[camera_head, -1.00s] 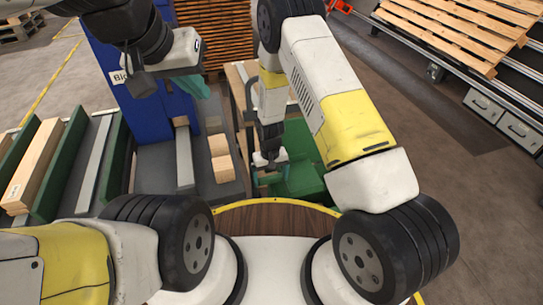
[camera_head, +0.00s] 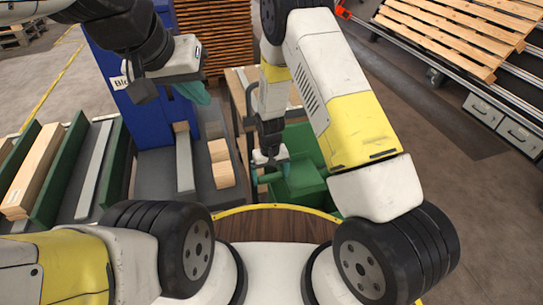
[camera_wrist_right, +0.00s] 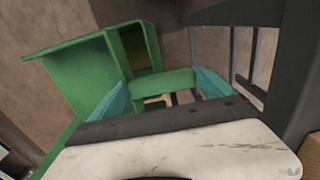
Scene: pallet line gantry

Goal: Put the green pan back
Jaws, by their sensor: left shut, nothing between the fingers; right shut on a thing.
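The green pan (camera_head: 308,178) is a deep green box-like tray at the centre of the head view, just beyond my front edge. In the right wrist view the pan (camera_wrist_right: 75,70) shows a wall, an open compartment and a green bar. My right gripper (camera_head: 273,174) is at the pan's left side. In its wrist view its teal fingers (camera_wrist_right: 160,90) stand either side of the green bar, shut on the pan; the exact contact is partly hidden. My left gripper (camera_head: 197,92) is shut and empty, hanging beside the blue post.
A wooden-topped bench frame (camera_head: 240,95) stands behind the pan. Wooden blocks (camera_head: 221,160) lie on a grey surface to its left, beside a blue post (camera_head: 150,115). Green racks with planks (camera_head: 35,170) are further left. A pallet conveyor (camera_head: 460,40) is at the upper right; floor right of my arm is clear.

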